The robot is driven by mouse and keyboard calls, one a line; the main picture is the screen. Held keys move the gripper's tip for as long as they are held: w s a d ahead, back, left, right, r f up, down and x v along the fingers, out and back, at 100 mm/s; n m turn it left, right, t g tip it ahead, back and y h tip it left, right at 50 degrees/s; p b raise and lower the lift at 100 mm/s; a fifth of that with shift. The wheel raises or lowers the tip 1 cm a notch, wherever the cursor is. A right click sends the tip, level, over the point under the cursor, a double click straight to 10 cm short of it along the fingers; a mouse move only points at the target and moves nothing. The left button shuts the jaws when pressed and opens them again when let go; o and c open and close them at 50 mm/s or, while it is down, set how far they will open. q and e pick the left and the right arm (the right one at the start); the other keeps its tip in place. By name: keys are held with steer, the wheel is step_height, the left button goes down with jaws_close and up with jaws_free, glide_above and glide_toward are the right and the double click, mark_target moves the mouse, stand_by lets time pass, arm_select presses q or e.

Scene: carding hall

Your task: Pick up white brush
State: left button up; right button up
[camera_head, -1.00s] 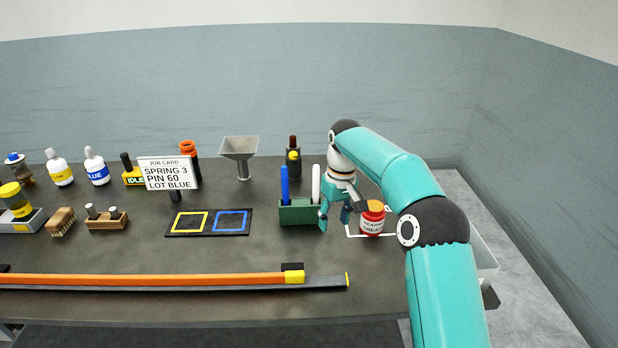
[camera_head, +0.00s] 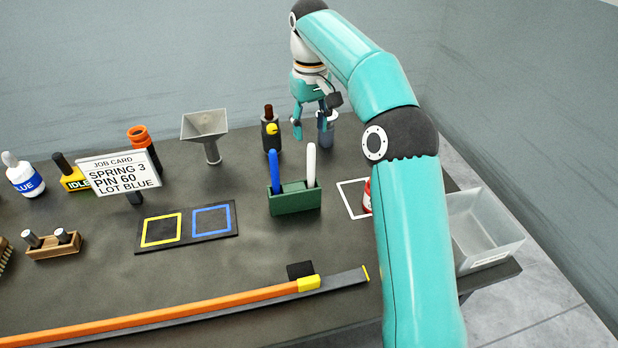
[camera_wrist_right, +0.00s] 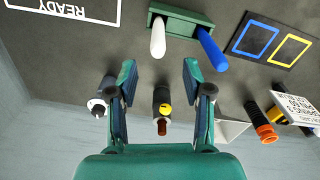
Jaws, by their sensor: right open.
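The white brush (camera_head: 311,165) stands upright in a green holder (camera_head: 296,200), to the right of a blue one (camera_head: 274,172). Only its white handle shows; its lower end is hidden in the holder. In the right wrist view the white brush (camera_wrist_right: 158,38) lies beyond the fingertips, roughly in line with the gap between them. My right gripper (camera_head: 312,122) is open and empty, above the back of the bench and behind the holder; the wrist view also shows its spread fingers (camera_wrist_right: 159,75). My left gripper is not in view.
A red tin (camera_head: 367,196) is mostly hidden by my right arm. A clear bin (camera_head: 485,235) sits at right; a metal funnel (camera_head: 206,128) stands left.

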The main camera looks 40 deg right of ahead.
mark_target(311, 165)
step_height(311, 165, down, 7)
steer(key=shift+s+d+f+b, duration=0.1)
steer(key=shift+s+d+b, duration=0.05)
steer(key=shift+b, duration=0.3)
step_height(311, 165, down, 5)
steer(key=shift+r, duration=0.1)
jaws_close()
